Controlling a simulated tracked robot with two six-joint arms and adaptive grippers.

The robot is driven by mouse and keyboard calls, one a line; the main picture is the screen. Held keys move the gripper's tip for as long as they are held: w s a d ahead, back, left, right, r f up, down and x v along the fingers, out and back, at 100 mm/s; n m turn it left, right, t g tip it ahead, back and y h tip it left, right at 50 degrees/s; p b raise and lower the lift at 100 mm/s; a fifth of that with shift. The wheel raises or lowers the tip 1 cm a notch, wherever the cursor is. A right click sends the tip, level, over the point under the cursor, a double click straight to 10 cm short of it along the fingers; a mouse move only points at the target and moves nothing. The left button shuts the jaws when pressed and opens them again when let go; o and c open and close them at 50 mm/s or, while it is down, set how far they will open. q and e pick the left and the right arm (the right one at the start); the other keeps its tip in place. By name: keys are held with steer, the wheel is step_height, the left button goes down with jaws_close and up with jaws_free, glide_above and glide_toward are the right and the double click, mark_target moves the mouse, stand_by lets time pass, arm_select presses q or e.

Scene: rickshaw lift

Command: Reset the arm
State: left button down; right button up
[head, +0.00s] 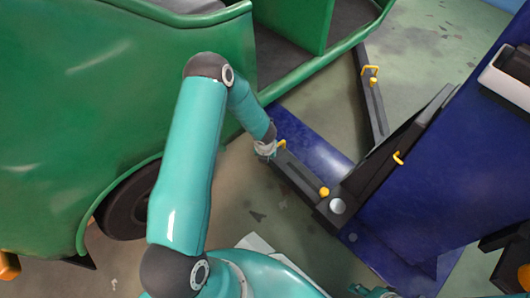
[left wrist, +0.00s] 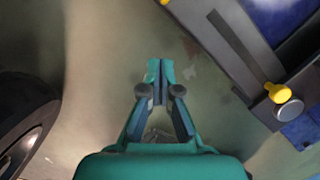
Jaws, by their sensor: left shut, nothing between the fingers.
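My left arm, teal with dark joints, rises from the bottom of the head view and bends at its elbow. Its wrist end reaches down beside a black lift arm (head: 298,178). My left gripper (left wrist: 159,76) shows in the left wrist view, its fingers together and empty above the bare floor. In the head view its fingers cannot be made out. The same lift arm, with a yellow knob (left wrist: 278,92), lies to the right of the gripper there, apart from it.
A green rickshaw (head: 85,80) fills the upper left, with a dark wheel (head: 125,208) near my arm. A blue lift post (head: 440,170) stands at the right. Another black lift arm (head: 372,100) extends toward the rickshaw. Bare floor (head: 255,205) lies between the wheel and the lift.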

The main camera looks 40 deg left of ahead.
arm_select(q)
steer(key=shift+p+v, duration=0.4)
steer(key=shift+v, duration=1.3)
steer(key=s+d+r+n+g+h, duration=0.1)
steer(key=s+d+n+h, duration=0.2)
steer(key=s+d+n, duration=0.8)
steer(key=s+d+n+g+h, duration=0.25)
steer(key=s+d+n, duration=0.45)
steer(key=d+n, duration=0.7)
step_height(320, 180, up, 37)
steer(key=w+n+t+p, duration=0.1)
steer(key=n+p, duration=0.5)
steer(key=p, duration=3.1)
steer(key=shift+w+a+r+n+t, duration=0.2)
steer(key=shift+w+r+n+t, duration=0.1)
steer(key=shift+t, duration=0.15)
